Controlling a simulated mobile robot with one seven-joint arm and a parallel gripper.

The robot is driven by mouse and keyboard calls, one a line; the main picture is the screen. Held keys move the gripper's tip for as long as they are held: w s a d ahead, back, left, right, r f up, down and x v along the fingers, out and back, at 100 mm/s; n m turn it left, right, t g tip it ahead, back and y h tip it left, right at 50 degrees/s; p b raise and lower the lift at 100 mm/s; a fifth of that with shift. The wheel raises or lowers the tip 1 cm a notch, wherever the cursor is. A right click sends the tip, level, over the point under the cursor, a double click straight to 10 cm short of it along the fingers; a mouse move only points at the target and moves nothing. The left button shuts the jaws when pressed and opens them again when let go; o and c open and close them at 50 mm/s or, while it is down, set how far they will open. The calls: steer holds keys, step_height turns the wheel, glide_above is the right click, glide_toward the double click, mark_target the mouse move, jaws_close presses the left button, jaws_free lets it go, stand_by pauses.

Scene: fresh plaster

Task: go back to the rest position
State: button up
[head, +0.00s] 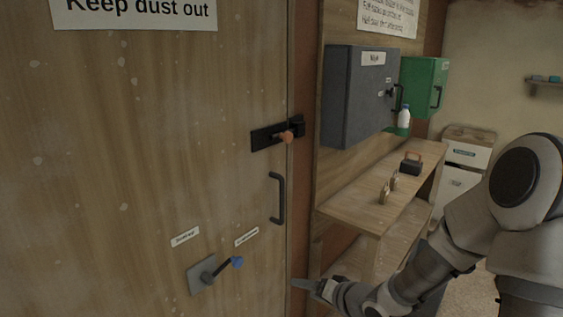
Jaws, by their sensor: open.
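My gripper (311,287) is low in the head view, right of centre, at the end of my grey and white arm, which reaches in from the right. It is open and I see nothing held in it. It is in front of the right edge of the wooden door (130,140), below the black door handle (277,198). From this angle I cannot tell whether the fingertips touch the door or frame. A black bolt (270,136) with an orange knob is above the handle. A lever with a blue knob (237,262) on a grey plate is to my gripper's left.
A wooden shelf (355,207) carries small tan items and a black block (411,167) with an orange handle. Above it hang a dark grey cabinet (345,100) and a green box (420,82), with a white bottle (404,117) near them. A bin (466,155) stands behind.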

steer(key=s+d+r+n+h+p, duration=0.1)
steer(key=s+d+r+h+p, duration=0.2)
steer(key=r, duration=0.7)
steer(key=s+d+r+n+h, duration=0.25)
steer(key=d+r+h, duration=0.25)
steer(key=r, duration=0.5)
steer(key=s+r+g+p, duration=0.1)
steer(key=s+r, duration=0.2)
steer(key=s, duration=0.7)
steer(key=s+a+r+g+p, duration=0.1)
steer(key=s+r+g, duration=0.1)
steer(key=s, duration=0.8)
steer(key=shift+r+g+y+p, duration=0.3)
steer(key=shift+r+y+p, duration=0.1)
steer(key=shift+s, duration=0.1)
